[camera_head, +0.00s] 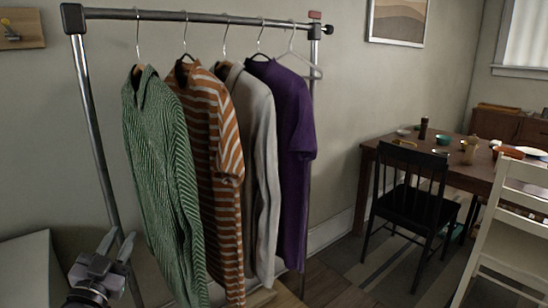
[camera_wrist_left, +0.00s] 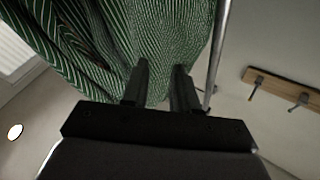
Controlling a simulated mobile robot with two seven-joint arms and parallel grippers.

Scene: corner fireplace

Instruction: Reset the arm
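My left gripper (camera_head: 119,242) is at the lower left of the head view, left of the green patterned shirt (camera_head: 158,170) on the clothes rack (camera_head: 190,16). Its two fingers are apart. In the left wrist view, the left gripper (camera_wrist_left: 161,78) also shows a gap between its fingers, with the green shirt (camera_wrist_left: 110,40) behind them. I cannot tell whether the fingers touch the cloth, but nothing looks gripped. My right gripper is in neither view.
An orange striped shirt (camera_head: 212,150), a grey shirt (camera_head: 258,160) and a purple shirt (camera_head: 294,150) hang beside the green one, with an empty hanger (camera_head: 300,60) at the right. A black chair (camera_head: 410,195) and a dining table (camera_head: 460,165) stand at right.

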